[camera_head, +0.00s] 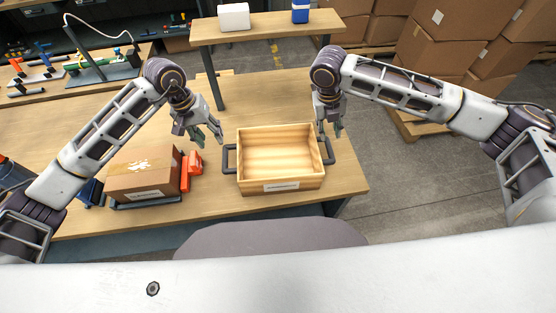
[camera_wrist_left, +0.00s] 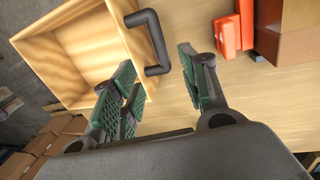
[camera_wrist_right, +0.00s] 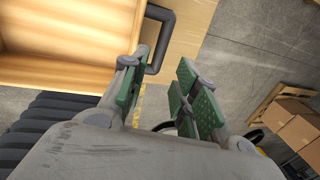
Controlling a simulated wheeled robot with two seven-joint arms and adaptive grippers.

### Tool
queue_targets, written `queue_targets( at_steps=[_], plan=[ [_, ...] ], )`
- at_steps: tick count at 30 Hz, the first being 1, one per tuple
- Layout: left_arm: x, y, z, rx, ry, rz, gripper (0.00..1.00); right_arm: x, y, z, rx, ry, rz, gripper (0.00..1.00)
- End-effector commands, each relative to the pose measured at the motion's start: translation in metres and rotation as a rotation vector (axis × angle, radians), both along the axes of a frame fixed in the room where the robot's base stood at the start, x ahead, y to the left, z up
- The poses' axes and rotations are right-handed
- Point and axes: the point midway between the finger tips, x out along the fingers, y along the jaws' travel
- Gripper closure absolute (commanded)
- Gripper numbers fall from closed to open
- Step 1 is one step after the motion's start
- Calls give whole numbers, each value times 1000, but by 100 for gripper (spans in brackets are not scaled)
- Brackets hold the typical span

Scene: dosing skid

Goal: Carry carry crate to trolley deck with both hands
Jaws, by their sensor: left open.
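The carry crate (camera_head: 240,160) is an open, empty, light wooden box with a label on its front, standing upright on the wooden bench (camera_head: 230,203). It has a dark bar handle on each side: the left handle (camera_wrist_left: 155,40) and the right handle (camera_wrist_right: 160,40). My left gripper (camera_head: 209,137) is open and empty, just above and left of the left handle, which lies beyond its fingertips. My right gripper (camera_head: 330,128) is open and close to the right handle, which shows near its fingertips in the right wrist view. I cannot make out a trolley deck.
A cardboard box (camera_head: 145,173) and orange-red parts (camera_head: 191,170) stand left of the crate. A raised shelf (camera_head: 268,27) with a white box (camera_head: 234,17) is behind it. Stacked cartons (camera_head: 440,30) fill the back right.

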Motion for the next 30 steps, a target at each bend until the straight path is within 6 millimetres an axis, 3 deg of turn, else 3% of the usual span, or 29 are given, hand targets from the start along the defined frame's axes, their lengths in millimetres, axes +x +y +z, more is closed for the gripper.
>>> queue_targets(
  at_steps=[30],
  plan=[
    [0, -23, -112, 0, 1, 0, 56, 0, -23, -112, -2, 2, -2, 70]
  ],
)
